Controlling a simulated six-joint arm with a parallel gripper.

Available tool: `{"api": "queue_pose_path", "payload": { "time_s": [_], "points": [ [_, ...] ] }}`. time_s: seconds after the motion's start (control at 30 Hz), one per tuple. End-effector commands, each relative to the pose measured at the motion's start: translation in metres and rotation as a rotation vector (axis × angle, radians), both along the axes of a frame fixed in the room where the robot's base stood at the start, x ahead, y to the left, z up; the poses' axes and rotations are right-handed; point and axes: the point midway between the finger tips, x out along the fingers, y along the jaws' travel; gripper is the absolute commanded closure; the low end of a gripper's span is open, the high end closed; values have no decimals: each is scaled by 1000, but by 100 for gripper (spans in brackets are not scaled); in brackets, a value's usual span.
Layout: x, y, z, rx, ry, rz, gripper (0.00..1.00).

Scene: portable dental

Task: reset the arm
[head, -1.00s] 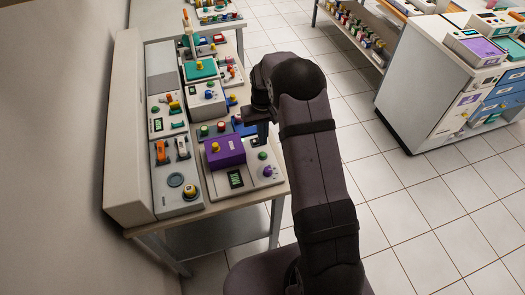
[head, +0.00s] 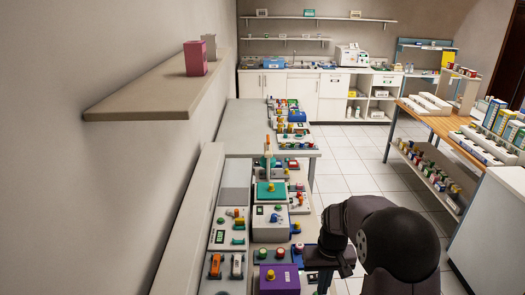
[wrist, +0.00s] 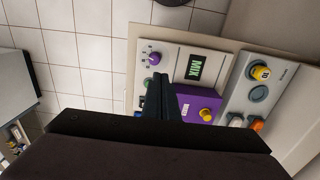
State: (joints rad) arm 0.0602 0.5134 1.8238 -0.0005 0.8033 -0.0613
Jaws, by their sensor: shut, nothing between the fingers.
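My gripper (head: 323,284) is at the bottom of the head view, just right of the purple block on the bench. Its tips are cut off or hard to see there. In the wrist view my gripper (wrist: 162,78) shows as dark fingers pressed together with nothing between them. The fingers point over the panel, beside the purple block (wrist: 197,107). I cannot tell how high above the panel they are. My dark arm bends above the aisle at the lower right of the head view.
The device bench runs along the left, with the purple block (head: 279,281), a grey box (head: 270,222) and a teal block (head: 271,192). A wall shelf (head: 140,100) holds a pink box (head: 195,58). A white cabinet (head: 495,235) stands right. Tiled floor (head: 350,165) lies between.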

Motion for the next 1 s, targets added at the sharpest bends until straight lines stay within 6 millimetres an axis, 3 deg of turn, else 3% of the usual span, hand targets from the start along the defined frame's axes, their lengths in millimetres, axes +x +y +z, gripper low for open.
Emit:
{"api": "queue_pose_path", "payload": {
  "time_s": [0.03, 0.2, 0.4, 0.5, 0.7, 1.0],
  "points": [
    [-18, 4, 12, 0, -3, 2, 100],
    [-82, 14, 33, 0, -4, 4, 100],
    [-150, 22, 40, -1, -3, 5, 100],
    [-173, 23, 40, -1, -2, 5, 100],
    [-196, 25, 38, -1, -1, 5, 100],
    [-199, 25, 37, -1, 1, 4, 100]
  ]
}}
